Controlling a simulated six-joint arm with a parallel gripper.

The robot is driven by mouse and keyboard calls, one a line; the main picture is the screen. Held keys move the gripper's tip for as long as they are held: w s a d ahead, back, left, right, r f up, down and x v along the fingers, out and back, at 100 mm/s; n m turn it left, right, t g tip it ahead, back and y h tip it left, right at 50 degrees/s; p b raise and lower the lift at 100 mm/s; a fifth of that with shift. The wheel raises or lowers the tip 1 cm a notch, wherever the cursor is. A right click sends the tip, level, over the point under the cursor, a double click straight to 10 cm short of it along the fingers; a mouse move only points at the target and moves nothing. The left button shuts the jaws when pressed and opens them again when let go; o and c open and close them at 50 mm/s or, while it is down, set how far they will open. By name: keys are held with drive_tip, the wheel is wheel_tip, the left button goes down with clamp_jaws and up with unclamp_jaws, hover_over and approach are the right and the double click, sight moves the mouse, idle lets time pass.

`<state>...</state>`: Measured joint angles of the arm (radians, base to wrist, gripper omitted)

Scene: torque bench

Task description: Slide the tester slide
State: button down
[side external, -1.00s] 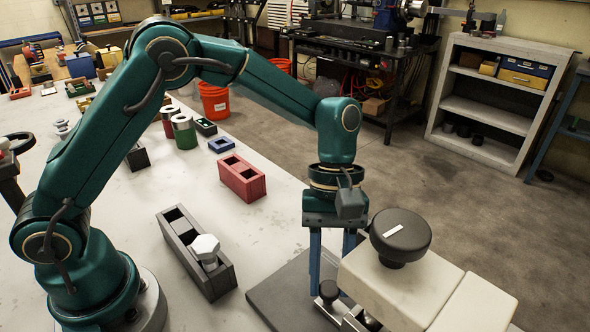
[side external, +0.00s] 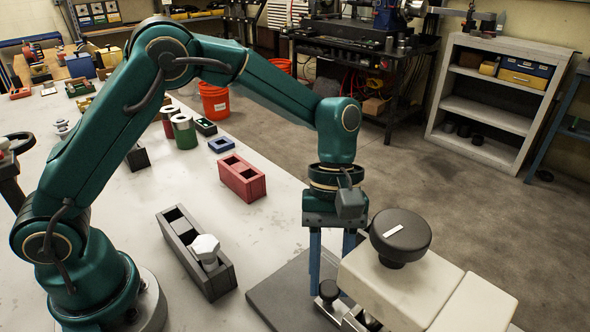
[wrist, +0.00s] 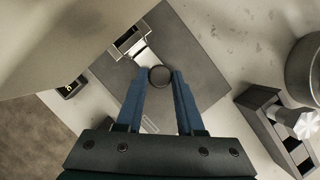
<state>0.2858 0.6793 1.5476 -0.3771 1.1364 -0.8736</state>
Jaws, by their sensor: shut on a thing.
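The tester (side external: 385,285) is a cream-coloured block with a black knob (side external: 400,238) on top, standing on a dark grey base plate (side external: 280,295). Its slide is a metal bar that ends in a small dark round knob (side external: 328,290); the slide also shows in the wrist view (wrist: 143,58). My gripper (side external: 330,280) points down at the tester's left side, with its blue fingers on either side of the small round knob. In the wrist view the knob (wrist: 160,77) sits between the fingertips of my gripper (wrist: 160,80), which is shut on it. The far finger is partly hidden by the tester.
A red block (side external: 242,178) and a blue square frame (side external: 221,145) lie farther back. A small dark display (wrist: 70,88) shows in the wrist view.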

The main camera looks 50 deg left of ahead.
drive_tip(key=a, duration=1.2)
drive_tip(key=shift+a+r, duration=0.1)
drive_tip(key=shift+a, duration=0.15)
drive_tip(key=c, duration=0.5)
unclamp_jaws()
drive_tip(key=shift+c, duration=0.2)
drive_tip(key=v, duration=0.5)
